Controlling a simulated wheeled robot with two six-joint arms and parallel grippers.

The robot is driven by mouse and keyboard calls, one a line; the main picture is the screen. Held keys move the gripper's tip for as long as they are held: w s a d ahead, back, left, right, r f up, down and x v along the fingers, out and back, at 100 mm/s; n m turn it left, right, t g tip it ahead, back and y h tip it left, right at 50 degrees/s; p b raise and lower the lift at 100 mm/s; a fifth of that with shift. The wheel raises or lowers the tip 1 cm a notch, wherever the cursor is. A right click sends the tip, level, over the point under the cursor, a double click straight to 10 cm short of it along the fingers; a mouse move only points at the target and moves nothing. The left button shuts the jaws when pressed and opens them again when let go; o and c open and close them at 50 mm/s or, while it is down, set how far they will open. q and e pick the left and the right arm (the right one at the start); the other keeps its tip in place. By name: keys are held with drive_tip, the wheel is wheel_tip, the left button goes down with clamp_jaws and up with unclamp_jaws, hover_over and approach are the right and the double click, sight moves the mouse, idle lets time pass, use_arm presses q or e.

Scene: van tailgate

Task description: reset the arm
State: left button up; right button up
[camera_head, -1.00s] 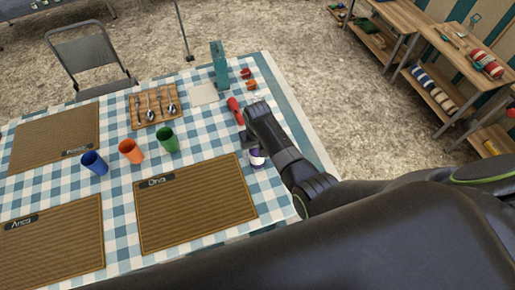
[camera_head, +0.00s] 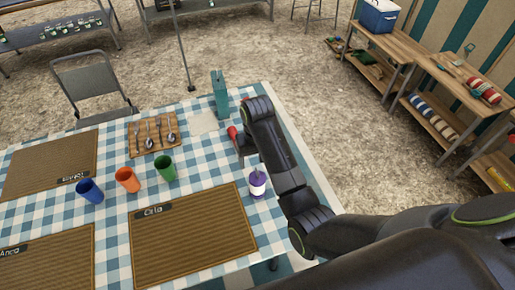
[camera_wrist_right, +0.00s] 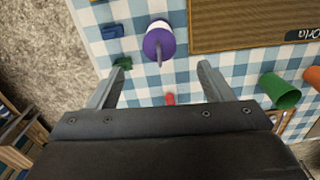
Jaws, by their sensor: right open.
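My right arm comes in from the right in the head view. Its gripper (camera_head: 243,144) is above the table beside the red object (camera_head: 233,134), its fingers hard to make out there. In the right wrist view the two fingers of this gripper (camera_wrist_right: 160,84) stand wide apart with nothing between them. A purple-and-white container (camera_head: 257,184) stands on the checked cloth, nearer the front than the gripper. It also shows in the wrist view (camera_wrist_right: 158,42), beyond the fingertips and apart from them. My left gripper is not in view.
The checked table (camera_head: 205,168) holds woven mats (camera_head: 190,240), a blue cup (camera_head: 90,191), an orange cup (camera_head: 127,180), a green cup (camera_head: 165,168), a cutlery board (camera_head: 152,136) and a teal upright item (camera_head: 219,93). A chair (camera_head: 92,86) stands behind. Wooden shelves (camera_head: 450,75) stand right.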

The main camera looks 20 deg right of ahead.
drive_tip(key=shift+r+p, duration=2)
drive_tip(key=shift+r, duration=0.6)
